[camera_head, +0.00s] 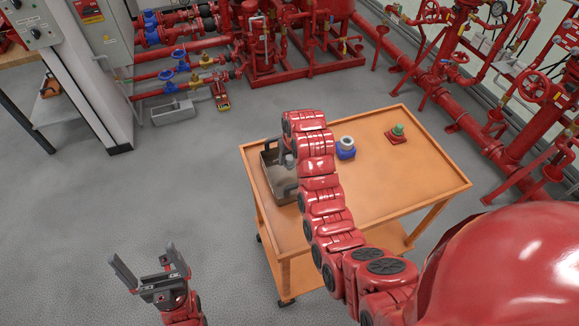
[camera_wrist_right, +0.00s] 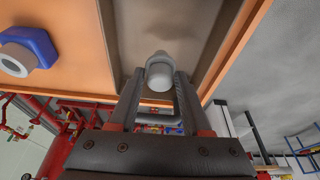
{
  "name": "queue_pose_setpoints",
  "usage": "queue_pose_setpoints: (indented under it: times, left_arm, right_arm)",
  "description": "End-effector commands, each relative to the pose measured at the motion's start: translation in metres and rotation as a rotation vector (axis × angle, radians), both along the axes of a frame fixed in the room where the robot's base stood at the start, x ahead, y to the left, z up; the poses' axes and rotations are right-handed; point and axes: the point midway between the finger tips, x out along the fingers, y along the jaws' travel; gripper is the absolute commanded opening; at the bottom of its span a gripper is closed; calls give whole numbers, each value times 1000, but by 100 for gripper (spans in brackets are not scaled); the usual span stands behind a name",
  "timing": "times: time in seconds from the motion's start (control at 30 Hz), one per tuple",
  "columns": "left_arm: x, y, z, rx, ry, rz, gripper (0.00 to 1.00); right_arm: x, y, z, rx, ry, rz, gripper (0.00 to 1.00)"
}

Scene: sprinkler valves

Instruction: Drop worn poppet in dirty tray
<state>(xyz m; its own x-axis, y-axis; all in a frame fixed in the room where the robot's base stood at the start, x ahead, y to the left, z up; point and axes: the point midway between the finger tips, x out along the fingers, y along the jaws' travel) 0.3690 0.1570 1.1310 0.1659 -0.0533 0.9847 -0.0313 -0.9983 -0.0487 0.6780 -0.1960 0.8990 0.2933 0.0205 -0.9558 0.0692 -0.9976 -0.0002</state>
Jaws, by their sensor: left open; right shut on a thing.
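My right gripper (camera_wrist_right: 160,98) is shut on a grey, round-ended poppet (camera_wrist_right: 158,72). It holds the poppet over the dirty tray (camera_wrist_right: 187,20), a grey-brown tray with raised walls. In the head view the tray (camera_head: 268,172) lies at the left end of the orange table, and my right arm hides part of it. Whether the poppet touches the tray floor I cannot tell. My left gripper (camera_head: 147,262) is open and empty, low at the left over the floor, away from the table.
The orange table (camera_head: 400,180) also bears a blue holder (camera_head: 346,154) with a pale ring part and a red base (camera_head: 397,138) with a green part. Red pipework (camera_head: 450,110) and a grey cabinet (camera_head: 85,75) stand behind.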

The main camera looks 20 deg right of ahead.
Motion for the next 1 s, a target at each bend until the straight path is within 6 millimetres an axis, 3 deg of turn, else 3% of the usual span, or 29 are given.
queue_pose_setpoints:
  times: [0.23, 0.6, 0.63, 0.8, 1.0]
  left_arm:
    - [0, 0, 18, 0, 1, 0, 100]
    - [0, 0, 12, 0, 1, 0, 100]
    - [0, 0, 13, 0, 1, 0, 100]
    - [0, 0, 13, 0, 1, 0, 100]
    - [0, 0, 13, 0, 1, 0, 100]
  right_arm:
    - [-1, 0, -32, 1, 4, 0, 0]
    - [0, 0, -40, 0, 0, 0, 0]
    - [0, 0, -39, 0, 0, 0, 52]
    - [0, 0, -38, 0, 0, 0, 78]
    - [0, 0, -38, 0, 0, 0, 78]
